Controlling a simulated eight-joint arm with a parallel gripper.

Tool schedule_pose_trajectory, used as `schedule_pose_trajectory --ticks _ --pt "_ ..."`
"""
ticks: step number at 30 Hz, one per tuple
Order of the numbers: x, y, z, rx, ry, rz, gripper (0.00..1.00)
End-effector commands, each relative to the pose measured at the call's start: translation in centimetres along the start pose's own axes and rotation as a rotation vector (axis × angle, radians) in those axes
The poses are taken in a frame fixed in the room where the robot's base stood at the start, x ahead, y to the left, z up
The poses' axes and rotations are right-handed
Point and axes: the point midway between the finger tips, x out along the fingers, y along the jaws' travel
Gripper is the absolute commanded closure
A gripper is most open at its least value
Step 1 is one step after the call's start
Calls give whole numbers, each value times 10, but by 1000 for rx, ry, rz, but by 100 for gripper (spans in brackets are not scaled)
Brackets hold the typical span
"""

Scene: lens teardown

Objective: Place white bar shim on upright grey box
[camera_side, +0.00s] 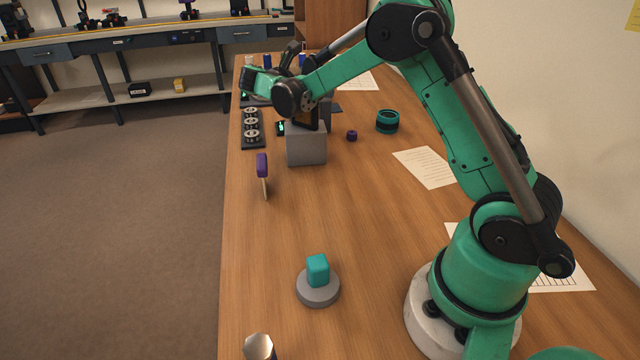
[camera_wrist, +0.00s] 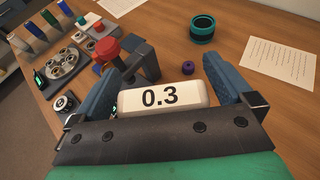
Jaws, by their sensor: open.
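The white bar shim (camera_wrist: 162,97), marked 0.3, lies between the two blue fingers of my gripper (camera_wrist: 161,70) in the wrist view. The fingers are spread and the gripper is open. The upright grey box (camera_side: 306,147) stands on the table in the side view, with my gripper and wrist just above and behind it. The shim is not clearly visible in the side view, as my arm covers that area. What lies under the shim is hidden in the wrist view, so I cannot tell whether it touches the box.
A dark grey stand with a red knob (camera_wrist: 106,48) is beyond the shim. A round grey tray (camera_wrist: 64,62) of parts is left. A purple ring (camera_wrist: 188,67) and teal ring (camera_wrist: 203,29) lie right. A teal block (camera_side: 318,268) sits on a grey disc nearer the side camera.

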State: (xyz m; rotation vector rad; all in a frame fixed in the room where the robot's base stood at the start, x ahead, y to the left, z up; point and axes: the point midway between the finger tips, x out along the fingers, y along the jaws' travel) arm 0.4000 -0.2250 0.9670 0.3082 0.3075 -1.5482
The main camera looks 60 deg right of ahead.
Motion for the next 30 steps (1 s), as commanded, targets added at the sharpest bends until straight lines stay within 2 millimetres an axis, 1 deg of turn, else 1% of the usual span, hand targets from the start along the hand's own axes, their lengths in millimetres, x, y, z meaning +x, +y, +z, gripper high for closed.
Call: schedule_pose_trajectory --ticks 2,5,12,15,19,23,26,29,30 --pt "-4 0 2 -1 0 1 0" --pt "-18 1 2 -1 0 3 0" --pt "-73 1 2 -3 0 5 0" --pt "-93 0 2 -1 0 4 0" --pt "-112 0 2 -1 0 3 0" --pt "-120 -2 3 16 13 7 0" --pt "-123 -9 3 97 81 34 0" --pt "-128 -25 0 270 225 71 0" --pt "-131 -34 -3 361 302 82 0"
